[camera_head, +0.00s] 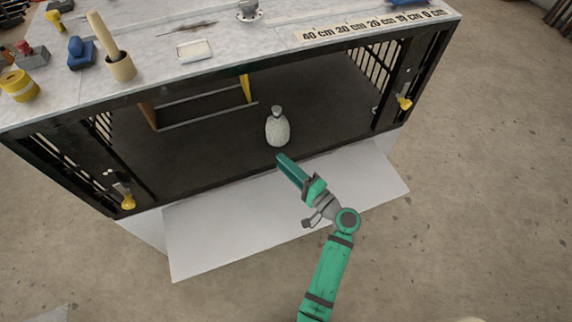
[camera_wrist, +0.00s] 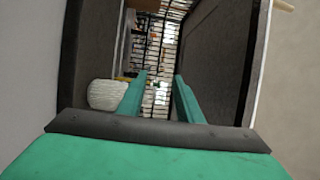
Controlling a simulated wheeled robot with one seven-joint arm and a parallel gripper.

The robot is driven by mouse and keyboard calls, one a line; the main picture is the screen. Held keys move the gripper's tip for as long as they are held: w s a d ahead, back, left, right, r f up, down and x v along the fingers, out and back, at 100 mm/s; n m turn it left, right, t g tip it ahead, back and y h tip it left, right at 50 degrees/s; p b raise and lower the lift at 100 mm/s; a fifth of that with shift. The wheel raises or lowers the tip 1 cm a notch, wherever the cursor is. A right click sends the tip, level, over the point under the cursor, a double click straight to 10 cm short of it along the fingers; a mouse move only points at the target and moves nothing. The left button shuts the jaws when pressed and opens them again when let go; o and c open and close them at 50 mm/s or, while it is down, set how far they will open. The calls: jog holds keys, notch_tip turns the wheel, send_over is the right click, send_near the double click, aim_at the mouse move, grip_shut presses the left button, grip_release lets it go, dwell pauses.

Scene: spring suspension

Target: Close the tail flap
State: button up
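The tail flap (camera_head: 235,222) is a pale grey-white panel in the head view. It is folded down and lies out flat in front of the black box's opening. In the wrist view the pale surface at the left (camera_wrist: 30,75) appears to be the flap. My gripper (camera_head: 281,157) is above the flap's inner edge, pointing into the opening. In the wrist view my gripper (camera_wrist: 160,95) shows two green fingers apart with nothing between them. My forearm hides part of the flap's right side.
A pale textured vase (camera_head: 277,130) stands inside the black box just beyond my fingertips; it also shows in the wrist view (camera_wrist: 107,95). Yellow latches hang at the left (camera_head: 127,200) and right (camera_head: 404,103) posts. The marble top (camera_head: 270,40) carries tools above. Concrete floor around is clear.

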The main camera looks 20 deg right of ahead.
grip_shut()
dwell(1.2)
jog(key=shift+d, duration=0.15)
grip_release()
jog(key=shift+a, duration=0.2)
jog(key=shift+s, duration=0.1)
jog(key=v, duration=1)
jog(key=shift+s+d, duration=0.2)
jog(key=shift+s, duration=0.15)
